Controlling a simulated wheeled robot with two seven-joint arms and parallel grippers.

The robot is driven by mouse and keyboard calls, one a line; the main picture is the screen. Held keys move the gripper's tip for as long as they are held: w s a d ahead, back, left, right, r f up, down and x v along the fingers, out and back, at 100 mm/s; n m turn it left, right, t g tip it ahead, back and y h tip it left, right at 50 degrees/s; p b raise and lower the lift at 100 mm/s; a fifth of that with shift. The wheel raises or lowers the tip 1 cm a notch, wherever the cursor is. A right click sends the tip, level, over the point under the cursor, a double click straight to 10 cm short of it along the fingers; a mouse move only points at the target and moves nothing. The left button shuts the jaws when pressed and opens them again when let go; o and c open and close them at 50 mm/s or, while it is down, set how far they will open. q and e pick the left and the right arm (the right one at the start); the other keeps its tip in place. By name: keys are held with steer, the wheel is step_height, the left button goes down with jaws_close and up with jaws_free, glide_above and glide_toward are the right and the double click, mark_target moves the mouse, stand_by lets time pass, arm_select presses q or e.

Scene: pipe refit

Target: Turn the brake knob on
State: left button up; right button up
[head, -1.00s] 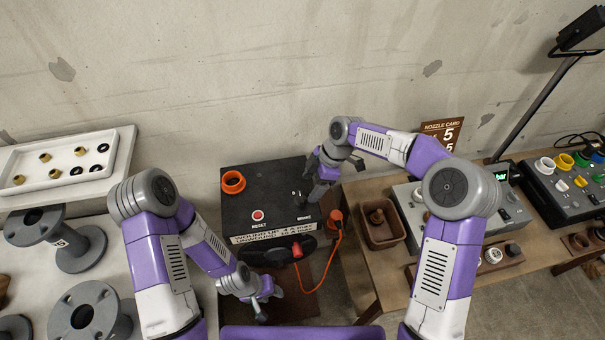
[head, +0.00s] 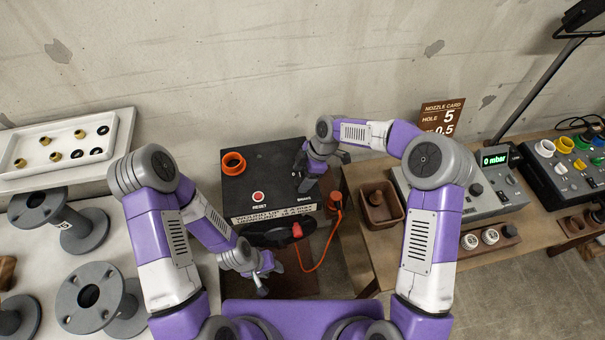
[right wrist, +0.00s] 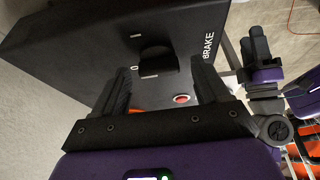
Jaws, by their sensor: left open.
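The black box (head: 270,165) carries a red RESET button (head: 258,197) and a BRAKE label on its top. The black brake knob (right wrist: 155,61) shows in the right wrist view, with a "0" mark beside it. My right gripper (right wrist: 161,66) is open, with its two fingers on either side of the knob's position; contact cannot be told. In the head view this gripper (head: 322,167) is over the box's right part and hides the knob. My left gripper (head: 263,277) is open and empty in front of the box.
An orange ring (head: 233,163) sits on the box. An orange cable (head: 318,262) hangs at its right front. A brown bin (head: 381,222) and a grey console (head: 482,200) reading 0 mbar stand on the right table. Grey spools (head: 92,298) stand on the left table.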

steer(key=c, duration=1)
